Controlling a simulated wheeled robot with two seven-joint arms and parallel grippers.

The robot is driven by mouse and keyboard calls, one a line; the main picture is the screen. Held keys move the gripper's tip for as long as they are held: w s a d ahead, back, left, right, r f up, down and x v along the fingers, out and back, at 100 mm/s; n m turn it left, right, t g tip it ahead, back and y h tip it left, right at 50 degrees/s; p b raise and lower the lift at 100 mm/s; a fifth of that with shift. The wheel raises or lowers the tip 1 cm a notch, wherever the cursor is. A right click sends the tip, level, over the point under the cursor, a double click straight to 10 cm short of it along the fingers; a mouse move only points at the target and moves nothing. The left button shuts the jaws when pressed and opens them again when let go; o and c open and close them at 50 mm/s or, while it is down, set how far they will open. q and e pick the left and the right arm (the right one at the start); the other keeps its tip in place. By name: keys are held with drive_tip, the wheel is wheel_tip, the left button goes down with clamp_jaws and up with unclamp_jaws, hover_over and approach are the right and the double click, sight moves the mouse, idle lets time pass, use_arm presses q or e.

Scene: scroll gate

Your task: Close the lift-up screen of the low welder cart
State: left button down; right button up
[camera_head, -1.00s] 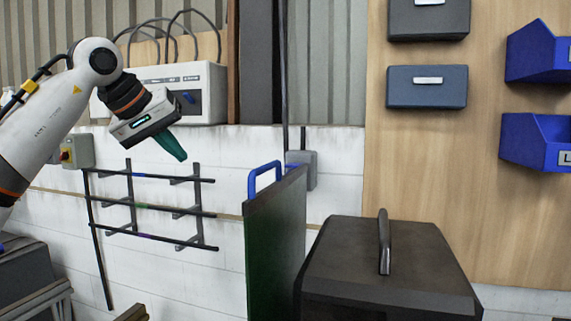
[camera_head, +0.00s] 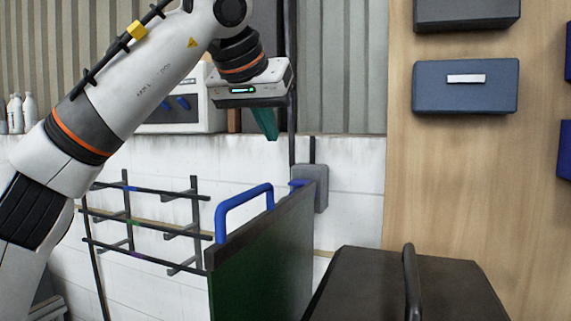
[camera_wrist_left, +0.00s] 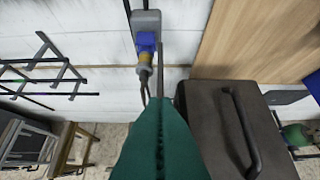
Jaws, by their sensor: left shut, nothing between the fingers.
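The screen (camera_head: 265,262) is a dark green upright panel with a dark top edge, and it stands raised. A blue bar handle (camera_head: 243,197) rises from its top edge. A dark box with a black grip (camera_head: 411,280), seemingly part of the welder cart, is right of the screen; this box (camera_wrist_left: 200,120) also shows in the left wrist view. My left gripper (camera_head: 270,132) has teal fingers, shut and empty, pointing down above and beyond the handle, apart from it in the picture. Its fingers (camera_wrist_left: 158,140) hide part of the left wrist view. My right gripper is not in view.
A wall rack with black bars (camera_head: 150,225) is left of the screen. A grey wall box (camera_head: 312,187) is behind the screen. A wood panel with grey bins (camera_head: 465,95) is at the right. A white machine (camera_head: 185,115) stands behind my left arm.

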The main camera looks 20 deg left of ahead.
sight(288, 197)
use_arm(q)
drive_tip(key=shift+w+f, duration=0.3)
drive_tip(key=shift+f, duration=0.05)
drive_tip(key=p+x, duration=0.1)
drive_tip(key=x, duration=0.3)
drive_tip(key=shift+s+f, duration=0.2)
drive_tip(key=x, duration=0.4)
drive_tip(key=shift+w+a+r+p, duration=0.1)
drive_tip(key=shift+p, duration=0.3)
wheel_tip(288, 197, down, 3)
drive_tip(key=shift+w+r, duration=0.1)
drive_tip(key=shift+r, duration=0.15)
drive_tip(key=shift+s+f, duration=0.25)
drive_tip(key=shift+f, duration=0.45)
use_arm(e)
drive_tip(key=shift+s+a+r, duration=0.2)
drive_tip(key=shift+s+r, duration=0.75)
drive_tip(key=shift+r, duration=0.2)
use_arm(q)
drive_tip(key=shift+w, duration=0.1)
drive_tip(key=shift+f, duration=0.1)
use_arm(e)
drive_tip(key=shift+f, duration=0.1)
